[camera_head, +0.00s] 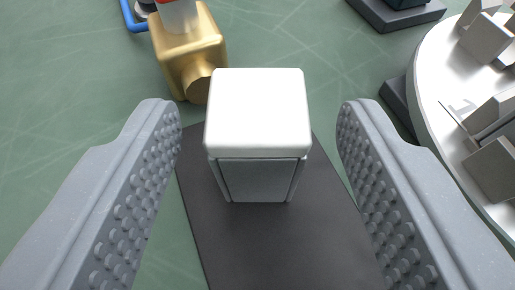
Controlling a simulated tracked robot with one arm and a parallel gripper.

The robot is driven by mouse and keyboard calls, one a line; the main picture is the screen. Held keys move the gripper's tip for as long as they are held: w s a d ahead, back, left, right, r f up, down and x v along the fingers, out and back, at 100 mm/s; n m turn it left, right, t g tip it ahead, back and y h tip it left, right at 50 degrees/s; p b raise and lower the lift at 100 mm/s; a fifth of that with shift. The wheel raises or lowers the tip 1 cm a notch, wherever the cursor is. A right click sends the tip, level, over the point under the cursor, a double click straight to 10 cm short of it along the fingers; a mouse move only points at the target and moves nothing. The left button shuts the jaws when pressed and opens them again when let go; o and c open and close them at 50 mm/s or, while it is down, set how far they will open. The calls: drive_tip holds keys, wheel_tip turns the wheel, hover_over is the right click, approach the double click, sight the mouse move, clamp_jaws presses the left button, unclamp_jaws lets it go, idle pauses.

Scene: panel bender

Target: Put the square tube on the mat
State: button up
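The square tube (257,115), a block-like piece with a white top and grey sides, stands upright over the dark mat (290,255). Its lower end appears to rest on the mat, near the mat's far end. My gripper (257,118) is open, with one ridged grey finger on each side of the tube. There is a clear gap between each finger and the tube. The tube's far side and most of its base edges are hidden.
A gold-coloured metal fitting (190,50) stands close behind the tube, to the left. A round white table (440,85) with several metal blocks is at the right. A dark base (395,12) is at the top right. Green floor is clear at the left.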

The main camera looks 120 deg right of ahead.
drive_tip(key=v, duration=1.2)
drive_tip(key=shift+b, duration=0.35)
drive_tip(key=shift+w, duration=0.1)
